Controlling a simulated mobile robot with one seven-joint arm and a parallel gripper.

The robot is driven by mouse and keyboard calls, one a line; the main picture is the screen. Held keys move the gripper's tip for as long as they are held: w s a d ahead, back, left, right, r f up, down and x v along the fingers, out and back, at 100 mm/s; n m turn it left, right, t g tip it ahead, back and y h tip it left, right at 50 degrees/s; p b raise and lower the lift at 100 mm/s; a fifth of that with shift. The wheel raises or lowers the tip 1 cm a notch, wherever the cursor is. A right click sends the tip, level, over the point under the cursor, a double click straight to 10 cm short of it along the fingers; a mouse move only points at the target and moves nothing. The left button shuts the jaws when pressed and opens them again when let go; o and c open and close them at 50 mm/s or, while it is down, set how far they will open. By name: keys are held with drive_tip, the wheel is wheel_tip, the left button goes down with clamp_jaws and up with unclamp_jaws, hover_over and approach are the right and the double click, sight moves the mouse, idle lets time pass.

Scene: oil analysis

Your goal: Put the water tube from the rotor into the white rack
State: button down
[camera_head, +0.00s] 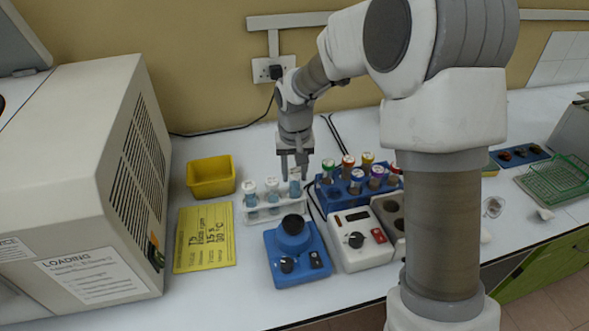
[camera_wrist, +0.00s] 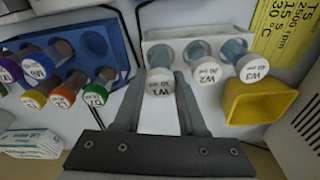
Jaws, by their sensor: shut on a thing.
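The white rack (camera_head: 262,215) stands in the middle of the bench and also shows in the wrist view (camera_wrist: 175,34). Tubes W2 (camera_wrist: 199,62) and W3 (camera_wrist: 244,62), with white caps and pale blue liquid, stand in it. My gripper (camera_head: 294,169) points down over the rack's right end and is shut on the water tube W1 (camera_head: 295,186). Its white cap (camera_wrist: 159,86) sits between the fingertips in the wrist view. W1 lines up with the rack's end place, its cap nearer the wrist camera than the others. I cannot tell how deep it sits. The rotor is not visible.
A blue rack (camera_head: 340,202) with several colour-capped tubes stands close to the right. A blue mixer (camera_head: 297,252) and a white device (camera_head: 357,240) stand in front. A yellow bin (camera_head: 211,177), yellow card (camera_head: 205,238) and large centrifuge (camera_head: 85,170) are to the left.

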drive_tip(key=shift+f, duration=0.5)
drive_tip(key=shift+c, duration=1.9)
unclamp_jaws()
wheel_tip(320, 180, up, 17)
drive_tip(key=s+p, duration=0.1)
drive_tip(key=s, duration=0.1)
drive_tip(key=s+d+r+t, duration=0.1)
drive_tip(key=s+d+r, duration=0.15)
drive_tip(key=s, duration=0.35)
drive_tip(key=s+d+r+t, duration=0.1)
drive_tip(key=s+d+r, duration=0.1)
drive_tip(key=s+d, duration=0.3)
drive_tip(key=s+d+f+t, duration=0.1)
drive_tip(key=s, duration=0.5)
drive_tip(key=s+d+f+t, duration=0.1)
drive_tip(key=s+f, duration=0.1)
drive_tip(key=s, duration=0.5)
drive_tip(key=shift+s+d, duration=0.15)
drive_tip(key=shift+d, duration=0.25)
